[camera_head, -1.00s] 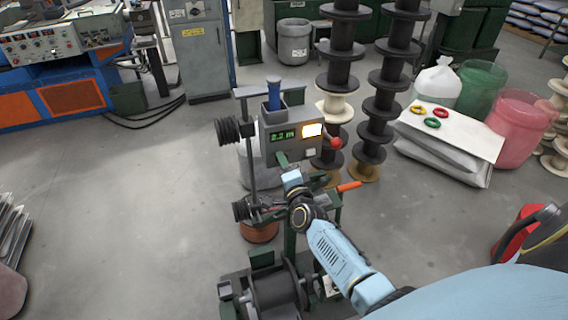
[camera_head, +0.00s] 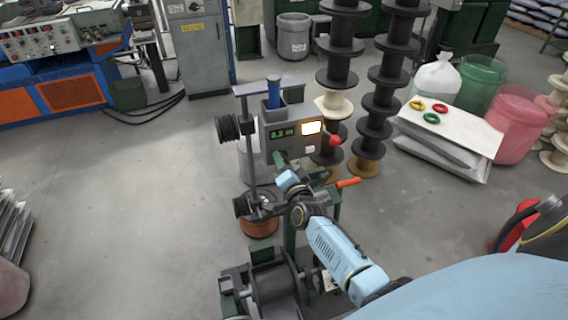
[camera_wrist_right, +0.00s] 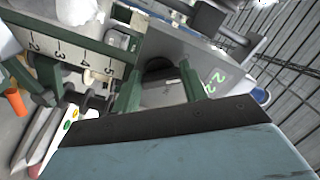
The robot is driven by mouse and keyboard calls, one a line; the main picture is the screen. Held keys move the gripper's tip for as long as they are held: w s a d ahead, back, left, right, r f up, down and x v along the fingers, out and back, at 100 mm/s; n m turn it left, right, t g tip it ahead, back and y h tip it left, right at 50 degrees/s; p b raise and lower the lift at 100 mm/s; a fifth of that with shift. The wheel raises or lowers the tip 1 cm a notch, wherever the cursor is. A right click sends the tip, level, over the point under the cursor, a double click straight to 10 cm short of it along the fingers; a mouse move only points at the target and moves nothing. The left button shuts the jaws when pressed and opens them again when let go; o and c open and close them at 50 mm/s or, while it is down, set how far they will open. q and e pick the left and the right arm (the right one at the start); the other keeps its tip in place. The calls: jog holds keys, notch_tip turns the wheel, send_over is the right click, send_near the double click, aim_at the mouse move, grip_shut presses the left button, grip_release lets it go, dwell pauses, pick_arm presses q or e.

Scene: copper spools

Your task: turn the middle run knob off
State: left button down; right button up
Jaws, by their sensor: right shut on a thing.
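The grey machine box (camera_head: 293,150) stands at the middle of the head view, with a green lit display (camera_head: 283,133) and a lit panel. My right gripper (camera_head: 281,158) is up against the lower front of this box. In the right wrist view its two green fingers (camera_wrist_right: 160,88) reach to a dark rounded knob (camera_wrist_right: 158,66) between them and are shut on it. The knob's pointer and markings cannot be read. In the head view the knob is hidden behind the gripper. My left gripper is not in view.
A red ball-ended lever (camera_head: 335,141) sticks out right of the box, and an orange handle (camera_head: 348,183) lies below it. A dark spool (camera_head: 228,128) hangs at the left. Stacked spools (camera_head: 340,50) stand behind.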

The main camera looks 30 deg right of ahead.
jog(key=o, duration=1)
jog(key=p+v, duration=0.1)
jog(key=v, duration=1.2)
jog(key=shift+s, duration=0.25)
jog(key=shift+f, duration=0.15)
